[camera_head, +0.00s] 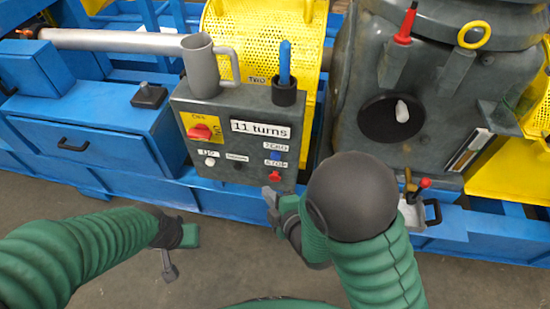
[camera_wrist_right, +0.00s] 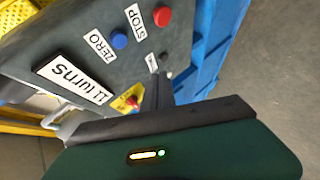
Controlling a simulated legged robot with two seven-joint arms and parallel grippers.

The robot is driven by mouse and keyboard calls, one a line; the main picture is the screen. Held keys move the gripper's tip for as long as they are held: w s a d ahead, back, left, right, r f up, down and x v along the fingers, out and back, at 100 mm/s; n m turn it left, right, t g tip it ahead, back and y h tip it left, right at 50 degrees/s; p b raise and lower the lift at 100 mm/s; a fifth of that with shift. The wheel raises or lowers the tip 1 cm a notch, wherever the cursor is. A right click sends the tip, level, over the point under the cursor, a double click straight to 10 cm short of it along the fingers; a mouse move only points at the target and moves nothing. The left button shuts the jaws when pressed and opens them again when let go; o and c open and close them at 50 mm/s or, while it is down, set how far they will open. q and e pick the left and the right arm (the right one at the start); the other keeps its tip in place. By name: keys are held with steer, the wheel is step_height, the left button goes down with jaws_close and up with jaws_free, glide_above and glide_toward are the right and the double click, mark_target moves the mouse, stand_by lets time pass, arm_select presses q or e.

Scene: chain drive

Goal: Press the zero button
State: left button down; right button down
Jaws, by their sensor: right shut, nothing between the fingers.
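The zero button is a small blue button (camera_head: 275,155) under a ZERO label on the front of the grey control box (camera_head: 225,111). It also shows in the right wrist view (camera_wrist_right: 119,40), uncovered. A red stop button (camera_head: 275,176) sits just below it; the same stop button is in the wrist view (camera_wrist_right: 162,16). My right gripper (camera_head: 271,198) is shut and empty, in front of the box's lower right corner, below the stop button. In the wrist view its dark fingers (camera_wrist_right: 159,90) are apart from the blue button. My left gripper (camera_head: 169,266) hangs low over the floor at left, its jaws unclear.
The box carries an "11 turns" display (camera_head: 260,129), a red knob on yellow (camera_head: 200,132), a white button (camera_head: 210,161), a grey mug (camera_head: 203,70) and a cup holding a blue tool (camera_head: 285,65). A blue cabinet (camera_head: 90,130) stands left, a dark machine (camera_head: 440,125) right.

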mark_target(276, 156)
steer(key=w+d, duration=0.2)
steer(key=w, duration=0.6)
steer(key=shift+w, duration=0.3)
steer(key=shift+d, duration=0.15)
stand_by(1.7)
steer(key=shift+w+d+r, duration=0.1)
steer(key=shift+w, duration=0.25)
steer(key=shift+w+d, duration=0.15)
steer(key=shift+w, duration=0.35)
stand_by(1.1)
steer(key=shift+s, duration=0.1)
steer(key=shift+s+a, duration=0.25)
steer(key=shift+s, duration=0.55)
